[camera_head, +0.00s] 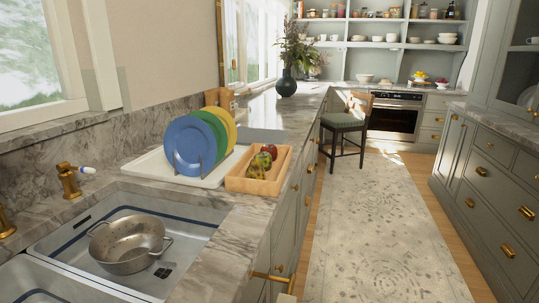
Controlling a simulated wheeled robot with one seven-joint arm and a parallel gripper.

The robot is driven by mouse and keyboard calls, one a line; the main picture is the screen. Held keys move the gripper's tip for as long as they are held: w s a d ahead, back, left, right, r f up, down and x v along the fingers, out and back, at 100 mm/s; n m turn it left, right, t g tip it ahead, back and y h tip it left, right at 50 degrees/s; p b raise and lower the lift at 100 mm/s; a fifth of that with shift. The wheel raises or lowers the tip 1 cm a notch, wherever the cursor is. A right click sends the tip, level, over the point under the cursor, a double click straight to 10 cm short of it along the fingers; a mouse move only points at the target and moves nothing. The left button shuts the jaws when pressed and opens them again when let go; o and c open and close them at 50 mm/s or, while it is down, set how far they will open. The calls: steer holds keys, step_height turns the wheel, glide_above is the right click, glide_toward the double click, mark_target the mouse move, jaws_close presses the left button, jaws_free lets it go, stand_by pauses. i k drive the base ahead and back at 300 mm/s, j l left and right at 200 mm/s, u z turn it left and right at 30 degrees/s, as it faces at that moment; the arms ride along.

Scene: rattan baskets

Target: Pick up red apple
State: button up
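A red apple (269,150) sits in a shallow wooden tray (249,187) on the marble counter, to the right of the dish rack. It is at the back of the tray. Right in front of it is speckled yellow-green and reddish fruit (256,169), which partly hides it. The exact number of fruits there is too small to tell. My gripper is not in view.
A white rack tray (148,169) with blue, green and yellow plates (187,146) stands left of the wooden tray. A sink (190,232) with a metal colander (127,246) is in front. A vase (286,84) and a chair (346,127) are farther back. The patterned rug (380,230) is clear.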

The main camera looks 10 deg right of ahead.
mark_target(272, 149)
steer(key=i+l+u, duration=0.15)
steer(key=i+l, duration=0.65)
